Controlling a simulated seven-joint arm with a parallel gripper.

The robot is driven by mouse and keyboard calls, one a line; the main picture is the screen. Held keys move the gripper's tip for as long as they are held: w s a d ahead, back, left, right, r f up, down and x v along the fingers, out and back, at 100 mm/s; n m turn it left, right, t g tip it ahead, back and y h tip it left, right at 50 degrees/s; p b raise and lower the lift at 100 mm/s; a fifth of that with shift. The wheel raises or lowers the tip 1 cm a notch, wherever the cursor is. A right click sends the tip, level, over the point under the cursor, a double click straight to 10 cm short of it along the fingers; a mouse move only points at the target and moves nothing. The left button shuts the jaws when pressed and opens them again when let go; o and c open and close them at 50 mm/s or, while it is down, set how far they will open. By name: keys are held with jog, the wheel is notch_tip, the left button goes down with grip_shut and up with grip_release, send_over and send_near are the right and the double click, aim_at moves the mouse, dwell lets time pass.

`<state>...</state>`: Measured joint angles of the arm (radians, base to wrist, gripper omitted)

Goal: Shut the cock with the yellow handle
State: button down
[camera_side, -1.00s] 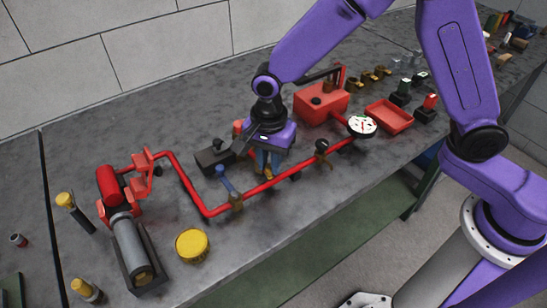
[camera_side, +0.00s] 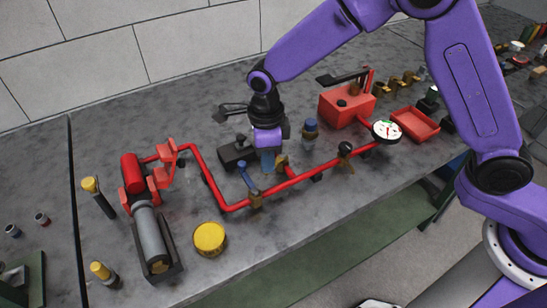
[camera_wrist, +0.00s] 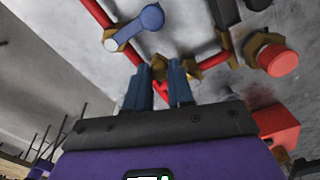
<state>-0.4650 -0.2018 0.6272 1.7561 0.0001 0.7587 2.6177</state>
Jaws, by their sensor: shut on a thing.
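My gripper (camera_side: 268,168) points down at the red pipe, between the blue-handled cock (camera_side: 250,180) and the dark-handled cock (camera_side: 345,150). A yellow-brown cock (camera_side: 282,162) shows just right of the fingers. In the wrist view, my blue fingers (camera_wrist: 160,88) are close together beside the brassy body of this cock (camera_wrist: 208,62). They are shut on its yellow handle, which they mostly hide, so its exact angle cannot be told. The blue handle (camera_wrist: 138,24) lies near the fingers, apart from them.
A dark block (camera_side: 236,153) stands behind my gripper, and a blue-capped fitting (camera_side: 310,132) to its right. A red tank (camera_side: 345,108), a gauge (camera_side: 386,132) and a red tray (camera_side: 416,124) are farther right. A yellow round lid (camera_side: 209,239) lies in front of the pipe.

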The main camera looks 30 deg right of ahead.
jog(key=shift+w+a+m, duration=0.15)
jog(key=shift+w+m, duration=0.5)
jog(key=shift+m, duration=0.5)
jog(key=shift+w+a+m, duration=0.1)
jog(key=shift+w+m, duration=0.5)
jog(key=shift+m, duration=0.55)
jog(key=c, duration=1)
grip_release()
notch_tip(320, 180, up, 18)
jog(key=shift+f, duration=0.25)
